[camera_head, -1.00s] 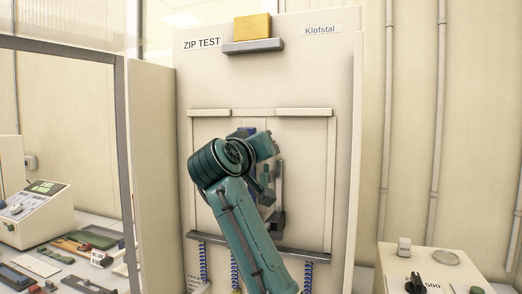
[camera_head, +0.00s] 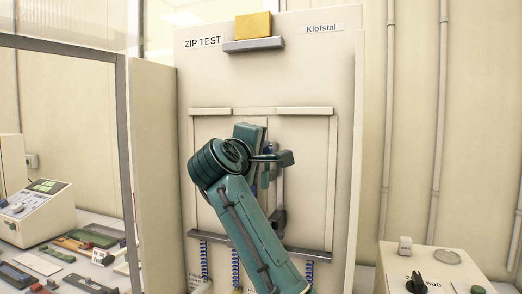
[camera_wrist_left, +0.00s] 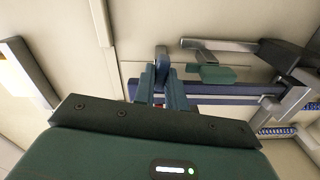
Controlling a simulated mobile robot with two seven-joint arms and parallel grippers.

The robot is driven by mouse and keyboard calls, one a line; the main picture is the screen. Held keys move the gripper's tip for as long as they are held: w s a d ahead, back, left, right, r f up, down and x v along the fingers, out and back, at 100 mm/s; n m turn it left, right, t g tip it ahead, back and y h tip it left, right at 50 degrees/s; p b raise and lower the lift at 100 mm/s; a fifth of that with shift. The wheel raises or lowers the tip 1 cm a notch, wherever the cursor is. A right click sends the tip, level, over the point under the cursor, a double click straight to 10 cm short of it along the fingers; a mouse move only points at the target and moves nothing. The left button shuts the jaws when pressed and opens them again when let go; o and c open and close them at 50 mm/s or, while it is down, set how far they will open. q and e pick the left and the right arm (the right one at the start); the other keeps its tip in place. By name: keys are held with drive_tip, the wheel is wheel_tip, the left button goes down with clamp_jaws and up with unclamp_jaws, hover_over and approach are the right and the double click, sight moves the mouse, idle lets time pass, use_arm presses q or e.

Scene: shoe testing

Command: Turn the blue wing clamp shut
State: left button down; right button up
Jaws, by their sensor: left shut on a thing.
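The blue wing clamp (camera_wrist_left: 162,62) shows in the left wrist view between the fingertips of my left gripper (camera_wrist_left: 160,85). The gripper is shut on it, and its fingers hide the clamp's lower part. In the head view, my teal left arm and wrist cover the gripper and most of the clamp in front of the ZIP TEST panel. A blue bar (camera_wrist_left: 220,90) with grey metal fixture parts (camera_wrist_left: 220,45) runs to the right of the clamp in the wrist view. My right gripper is not in view.
The ZIP TEST cabinet (camera_head: 340,70) carries a yellow block (camera_head: 252,27) on a grey ledge. Blue coiled springs (camera_head: 203,262) hang below its lower rail. A box with a black knob (camera_head: 417,283) stands at right. A cluttered bench (camera_head: 60,265) is at left.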

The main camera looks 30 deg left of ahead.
use_arm(q)
drive_tip(key=shift+n, duration=1.1)
drive_tip(key=c, duration=1.4)
unclamp_jaws()
drive_tip(key=shift+c, duration=0.2)
drive_tip(key=shift+s, duration=0.15)
drive_tip(key=b+v, duration=0.3)
drive_tip(key=v, duration=1)
drive_tip(key=shift+d, duration=0.1)
